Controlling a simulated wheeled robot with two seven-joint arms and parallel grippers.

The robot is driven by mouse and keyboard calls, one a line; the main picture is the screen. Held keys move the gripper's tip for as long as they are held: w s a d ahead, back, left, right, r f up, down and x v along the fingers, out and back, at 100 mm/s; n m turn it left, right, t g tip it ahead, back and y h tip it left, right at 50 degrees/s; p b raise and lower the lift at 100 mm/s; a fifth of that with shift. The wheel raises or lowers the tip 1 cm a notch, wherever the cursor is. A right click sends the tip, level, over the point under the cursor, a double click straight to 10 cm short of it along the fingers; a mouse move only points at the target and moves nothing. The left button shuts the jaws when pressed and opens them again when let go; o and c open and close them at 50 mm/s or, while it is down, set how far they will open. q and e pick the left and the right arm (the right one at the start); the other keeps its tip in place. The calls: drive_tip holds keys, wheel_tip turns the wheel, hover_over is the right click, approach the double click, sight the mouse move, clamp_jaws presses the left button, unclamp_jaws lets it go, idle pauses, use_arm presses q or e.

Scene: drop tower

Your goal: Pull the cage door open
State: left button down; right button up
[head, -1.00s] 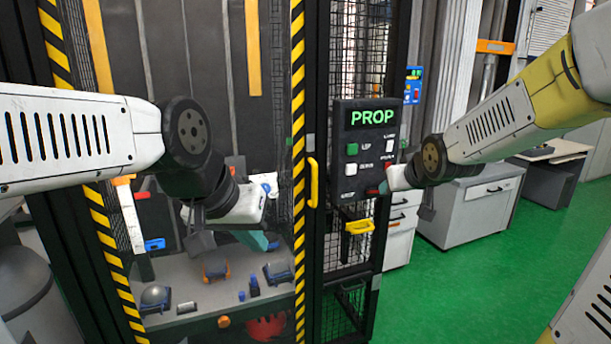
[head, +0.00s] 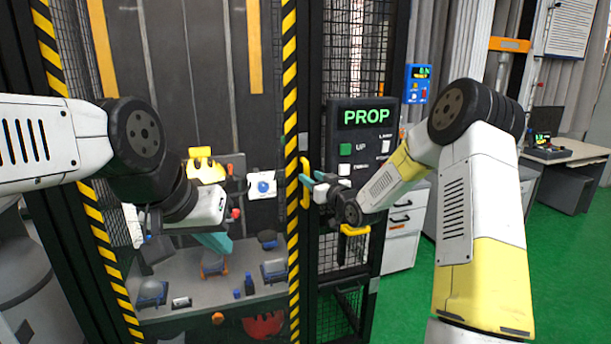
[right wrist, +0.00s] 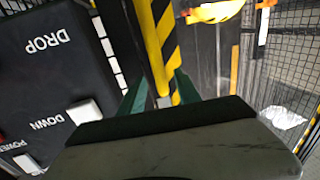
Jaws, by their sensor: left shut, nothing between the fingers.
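The cage door (head: 291,120) has a black-and-yellow striped edge and appears shut in its frame. Its upright yellow handle (head: 305,200) stands beside that edge. My right gripper (head: 307,179) is at the upper part of the handle, with teal fingers pointing at the door. In the right wrist view its fingers (right wrist: 157,92) are spread apart, with a yellow bar (right wrist: 158,35) and the striped edge between them. I cannot tell whether they touch the handle. My left gripper (head: 222,246) is shut and empty in front of the cage, low on the left.
Several small objects stand on the grey shelf (head: 205,300) in the cage.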

sight(308, 175)
drive_tip(key=shift+x, duration=1.95)
clamp_jaws()
